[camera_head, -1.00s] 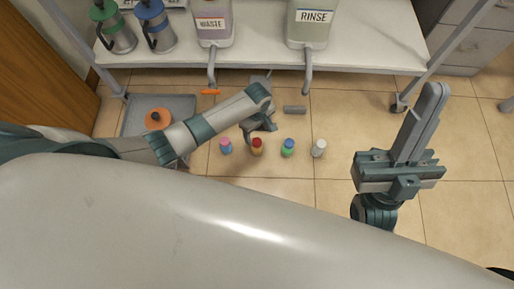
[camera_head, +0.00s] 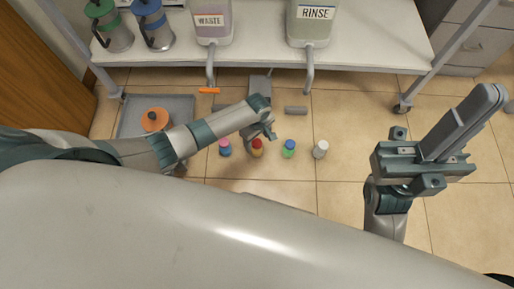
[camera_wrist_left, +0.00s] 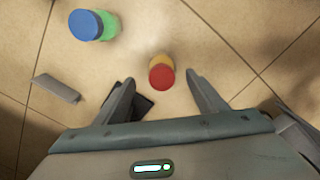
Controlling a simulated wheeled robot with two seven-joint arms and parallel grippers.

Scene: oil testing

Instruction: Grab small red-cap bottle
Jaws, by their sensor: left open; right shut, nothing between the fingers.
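The small red-cap bottle (camera_head: 257,149) stands on the tiled floor, in the row of small bottles. In the left wrist view its red cap (camera_wrist_left: 161,77) and amber body show between and beyond my open left fingertips. My left gripper (camera_wrist_left: 158,80) is open and empty, apart from the bottle. In the head view my left gripper (camera_head: 262,134) is just above and beside the red-cap bottle. My right gripper (camera_head: 490,98) is shut and empty, off to the right.
A pink-cap bottle (camera_head: 225,147), a blue-cap green bottle (camera_head: 289,148) and a white bottle (camera_head: 320,149) stand beside it. A grey block (camera_head: 296,110) lies behind. A grey tray (camera_head: 183,103) holds an orange-lidded item (camera_head: 155,119). A shelf (camera_head: 260,54) carries WASTE and RINSE containers.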

